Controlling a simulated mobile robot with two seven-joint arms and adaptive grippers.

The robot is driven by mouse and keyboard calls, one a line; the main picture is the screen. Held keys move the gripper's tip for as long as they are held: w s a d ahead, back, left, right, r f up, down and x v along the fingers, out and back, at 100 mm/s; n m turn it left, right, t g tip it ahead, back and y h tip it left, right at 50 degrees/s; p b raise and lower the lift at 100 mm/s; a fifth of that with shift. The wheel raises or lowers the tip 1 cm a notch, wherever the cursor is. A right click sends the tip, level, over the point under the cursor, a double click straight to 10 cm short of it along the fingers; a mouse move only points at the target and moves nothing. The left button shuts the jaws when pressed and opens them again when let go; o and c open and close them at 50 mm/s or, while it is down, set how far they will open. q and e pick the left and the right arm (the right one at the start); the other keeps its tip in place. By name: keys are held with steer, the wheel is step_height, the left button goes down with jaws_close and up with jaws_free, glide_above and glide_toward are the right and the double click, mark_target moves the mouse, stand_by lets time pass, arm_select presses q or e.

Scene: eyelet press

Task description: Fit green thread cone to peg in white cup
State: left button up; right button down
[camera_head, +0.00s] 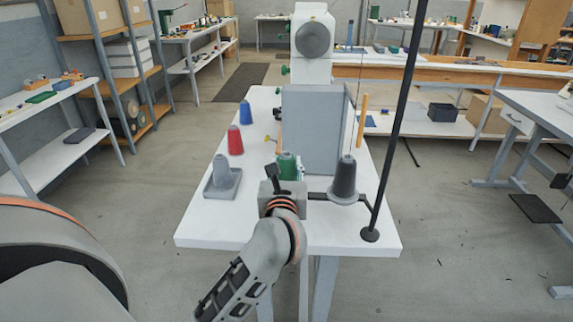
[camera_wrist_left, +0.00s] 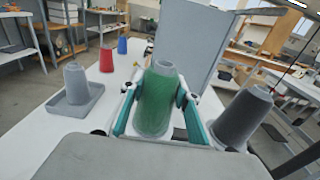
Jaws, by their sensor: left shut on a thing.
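The green thread cone (camera_head: 287,166) stands roughly upright between the fingers of my left gripper (camera_head: 286,176), over the near part of the white table. In the left wrist view both fingers close on the sides of the green cone (camera_wrist_left: 158,98). The gripper and wrist hide the cone's lower part in the head view. I cannot make out the white cup or its peg; the area under the cone is hidden. A dark grey cone (camera_head: 344,178) stands on a round holder to the right of the gripper. My right gripper is not in view.
A grey cone (camera_head: 222,172) stands on a square grey tray (camera_head: 212,190) at left. Red (camera_head: 235,141) and blue (camera_head: 246,114) cones stand farther back. A grey panel (camera_head: 314,125) rises behind the green cone. A tall black pole (camera_head: 393,130) stands at right.

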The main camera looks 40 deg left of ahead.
arm_select(q)
steer(key=shift+f, duration=0.2)
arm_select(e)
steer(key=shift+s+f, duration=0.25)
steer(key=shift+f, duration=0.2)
arm_select(q)
steer(key=o, duration=1)
steer(key=shift+o, duration=1.4)
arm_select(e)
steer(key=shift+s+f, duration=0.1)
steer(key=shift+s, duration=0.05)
arm_select(q)
steer(key=shift+f, duration=0.1)
